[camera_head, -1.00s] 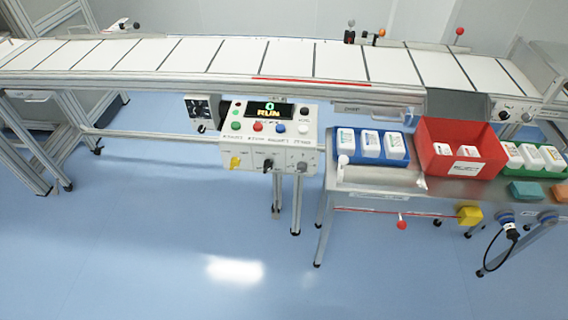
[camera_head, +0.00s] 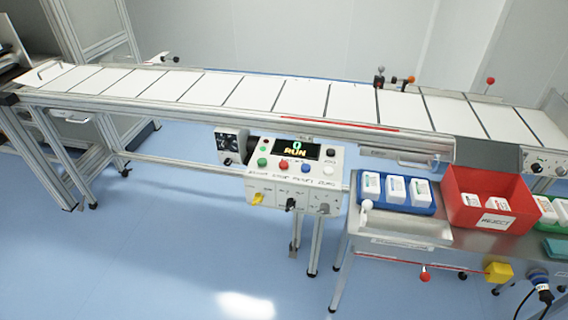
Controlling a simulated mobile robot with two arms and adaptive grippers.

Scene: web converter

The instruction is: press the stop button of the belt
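The control box (camera_head: 295,172) of the belt stands at the middle, below the belt's front rail. Its display (camera_head: 297,149) reads "0" and "RUN". A yellow switch and a black switch sit on the lower face. The belt (camera_head: 250,92) runs across the view with white panels. Neither of my grippers shows.
The blue floor (camera_head: 150,250) before the control box is clear.

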